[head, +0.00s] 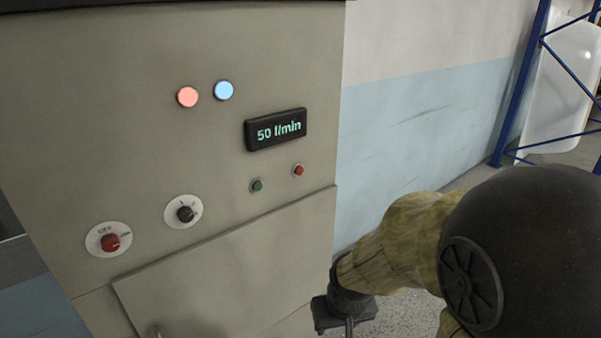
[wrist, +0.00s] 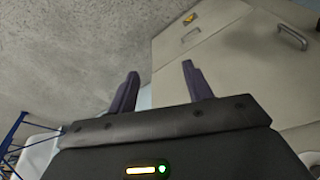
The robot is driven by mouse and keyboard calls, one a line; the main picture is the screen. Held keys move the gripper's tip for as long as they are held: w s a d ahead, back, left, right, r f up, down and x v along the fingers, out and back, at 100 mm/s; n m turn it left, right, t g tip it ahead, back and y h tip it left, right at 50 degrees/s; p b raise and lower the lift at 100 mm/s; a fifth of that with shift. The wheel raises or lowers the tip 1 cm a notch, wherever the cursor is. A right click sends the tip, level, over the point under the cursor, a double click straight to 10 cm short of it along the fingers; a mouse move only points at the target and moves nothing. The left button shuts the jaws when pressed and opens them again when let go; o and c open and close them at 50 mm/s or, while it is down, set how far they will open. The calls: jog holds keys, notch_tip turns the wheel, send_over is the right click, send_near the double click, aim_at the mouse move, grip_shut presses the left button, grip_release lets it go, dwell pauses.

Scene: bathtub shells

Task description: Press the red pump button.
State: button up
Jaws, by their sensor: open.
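A small red button (head: 298,170) sits on the front of a beige control cabinet (head: 120,150). It is to the right of a green button (head: 257,185) and below a display (head: 276,129) reading "50 l/min". My gripper (wrist: 160,68) is open in the wrist view, with two dark fingers apart and nothing between them. In the head view it is low, below and to the right of the red button, clear of it, and its lower end is cut off by the frame. The red button is not visible in the wrist view.
A lit red lamp (head: 188,97) and blue lamp (head: 224,90) are above. A red knob marked OFF (head: 110,242) and a black knob (head: 185,213) are at left. A cabinet door (head: 230,265) is below. A blue rack (head: 520,90) stands at far right.

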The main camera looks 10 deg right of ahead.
grip_shut()
dwell(1.5)
